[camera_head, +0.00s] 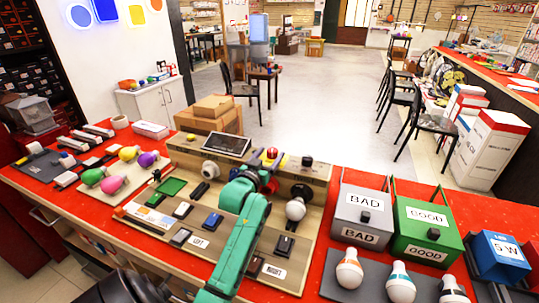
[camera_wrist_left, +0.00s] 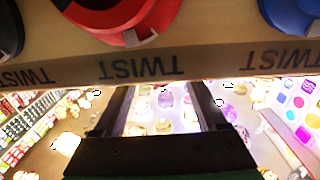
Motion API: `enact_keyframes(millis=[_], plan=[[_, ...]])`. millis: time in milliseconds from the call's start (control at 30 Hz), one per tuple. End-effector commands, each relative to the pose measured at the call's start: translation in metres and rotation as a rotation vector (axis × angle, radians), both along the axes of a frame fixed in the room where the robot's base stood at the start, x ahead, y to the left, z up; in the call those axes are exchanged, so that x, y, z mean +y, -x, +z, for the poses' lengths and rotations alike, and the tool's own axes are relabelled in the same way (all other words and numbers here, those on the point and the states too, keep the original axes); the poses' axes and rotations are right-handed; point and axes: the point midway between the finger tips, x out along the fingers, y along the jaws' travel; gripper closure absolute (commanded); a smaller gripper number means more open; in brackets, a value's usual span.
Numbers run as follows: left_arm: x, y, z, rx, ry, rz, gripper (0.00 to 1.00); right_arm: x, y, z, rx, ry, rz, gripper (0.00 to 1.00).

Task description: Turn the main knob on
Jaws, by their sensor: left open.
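In the left wrist view a red round knob (camera_wrist_left: 128,18) shows at the top edge, cut off by the frame, above a tan strip with upside-down "TWIST" labels (camera_wrist_left: 140,67). I cannot tell whether it is the main knob. My left gripper (camera_wrist_left: 165,92) is open and empty, its two dark fingers pointing toward the strip, apart from the knob. In the head view my green left arm reaches over the tan control panel (camera_head: 145,228), and its gripper (camera_head: 266,180) is near the raised back box, partly hidden by the arm.
A white bulb (camera_head: 295,208) stands right of my arm. Grey BAD (camera_head: 361,215) and green GOOD (camera_head: 427,230) boxes stand further right, with bulbs (camera_head: 400,282) before them. Coloured bulbs (camera_head: 112,184) lie at left. A blue knob (camera_wrist_left: 287,15) shows in the wrist view.

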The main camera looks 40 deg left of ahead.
Motion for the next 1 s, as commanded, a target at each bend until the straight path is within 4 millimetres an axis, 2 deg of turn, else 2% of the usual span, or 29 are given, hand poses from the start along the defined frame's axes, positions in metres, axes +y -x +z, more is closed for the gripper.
enact_keyframes(millis=[133,167,300,333,367,567,733,1000], plan=[[0.0,0.0,0.0,0.0,0.0,0.0,0.26,0.0,0.0,0.0,0.001,0.0,0.0,0.5],[0.0,0.0,0.0,0.0,0.0,0.0,0.3,0.0,0.0,0.0,0.001,0.0,0.0,0.5],[0.0,0.0,0.0,0.0,-0.001,0.0,0.83,0.0,0.001,0.0,0.001,0.0,0.0,0.5],[0.0,0.0,0.0,0.0,-0.001,0.0,0.95,0.0,0.001,0.0,0.001,0.0,0.0,0.5],[0.0,0.0,0.0,0.0,-0.001,0.0,1.0,0.0,0.001,0.0,0.001,0.0,0.0,0.5],[0.002,0.001,0.0,0.001,-0.007,-0.018,1.0,0.0,0.001,0.0,0.002,0.0,0.0,0.5],[0.005,0.002,0.0,0.001,-0.016,-0.105,1.0,-0.001,0.002,-0.002,0.003,0.002,0.0,0.5],[0.009,0.002,-0.003,0.001,-0.016,-0.269,1.0,-0.001,0.002,-0.02,0.004,0.002,0.001,0.5]])
